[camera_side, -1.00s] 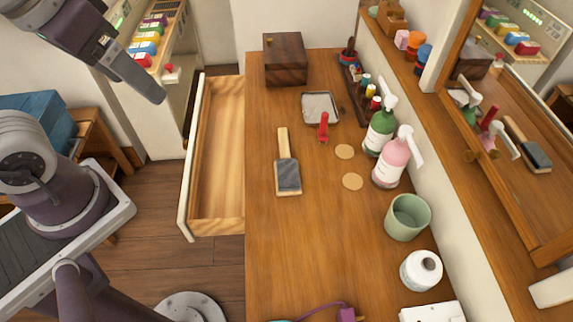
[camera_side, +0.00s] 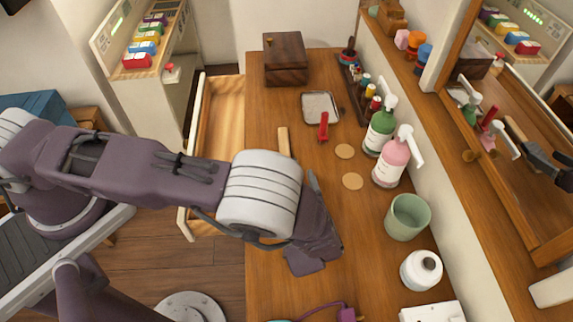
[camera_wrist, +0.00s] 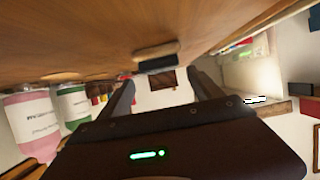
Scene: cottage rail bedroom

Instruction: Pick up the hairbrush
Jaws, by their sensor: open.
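The hairbrush (camera_side: 283,140) lies on the wooden table. In the side view only its pale wooden handle shows, pointing away toward the back; its dark head is hidden behind my arm. My gripper (camera_side: 316,240) hangs over the table just in front of the brush. In the wrist view its two fingers (camera_wrist: 165,92) are spread apart with nothing between them. The brush's dark head (camera_wrist: 157,58) shows just beyond the fingertips in that view, apart from them. The exact gap is hard to judge.
A red clip-like object (camera_side: 323,127), a small tray (camera_side: 320,107) and a wooden box (camera_side: 286,60) lie farther back. Green (camera_side: 380,130) and pink (camera_side: 391,160) pump bottles and a green cup (camera_side: 407,217) stand at right. An open drawer (camera_side: 220,120) juts out left.

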